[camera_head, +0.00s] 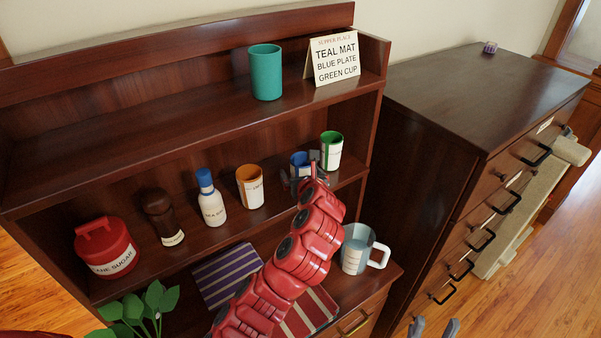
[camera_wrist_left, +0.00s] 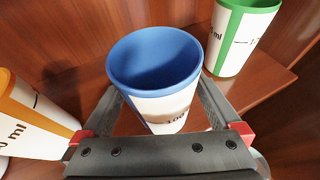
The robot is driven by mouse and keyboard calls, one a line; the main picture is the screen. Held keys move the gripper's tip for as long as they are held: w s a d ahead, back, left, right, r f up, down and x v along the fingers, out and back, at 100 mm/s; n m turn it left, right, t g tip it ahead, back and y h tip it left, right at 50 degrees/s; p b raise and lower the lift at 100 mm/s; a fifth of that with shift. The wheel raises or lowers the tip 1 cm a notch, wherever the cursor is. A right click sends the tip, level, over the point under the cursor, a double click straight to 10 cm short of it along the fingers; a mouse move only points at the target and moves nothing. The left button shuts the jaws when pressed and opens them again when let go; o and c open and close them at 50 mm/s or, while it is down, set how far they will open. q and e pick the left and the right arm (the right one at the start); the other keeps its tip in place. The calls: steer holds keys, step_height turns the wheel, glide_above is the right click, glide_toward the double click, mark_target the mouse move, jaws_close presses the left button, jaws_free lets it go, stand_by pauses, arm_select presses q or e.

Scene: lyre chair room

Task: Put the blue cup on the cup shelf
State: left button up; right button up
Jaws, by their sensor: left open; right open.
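The blue cup (camera_head: 299,160) stands on the middle shelf (camera_head: 225,222) of the dark wooden rack, partly hidden by my left gripper (camera_head: 306,180). In the left wrist view the blue cup (camera_wrist_left: 157,64) is upright and empty, blue inside with a white labelled side. My left gripper is open, with one finger on each side of the cup; I cannot tell whether they touch it. My right gripper (camera_head: 434,328) is open at the bottom edge, to the right of the rack, with only its fingertips showing. No shelf carries a readable cup-shelf label.
An orange cup (camera_head: 249,187) and green cup (camera_head: 331,150) flank the blue cup closely. A bottle (camera_head: 210,200), brown shaker (camera_head: 161,216) and red sugar canister (camera_head: 106,247) stand left. The top shelf holds a teal cup (camera_head: 265,72) and sign (camera_head: 332,58).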

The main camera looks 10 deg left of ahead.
arm_select(q)
steer(key=shift+r, duration=0.1)
steer(key=shift+s+d+r, duration=0.1)
steer(key=shift+s, duration=0.05)
steer(key=b+v, duration=0.2)
steer(key=v, duration=0.4)
steer(key=shift+b, duration=0.3)
steer(key=p+v, duration=0.5)
steer(key=p, duration=0.1)
steer(key=shift+s+d+r, duration=0.1)
steer(key=shift+s+r, duration=0.05)
steer(key=shift+s, duration=0.1)
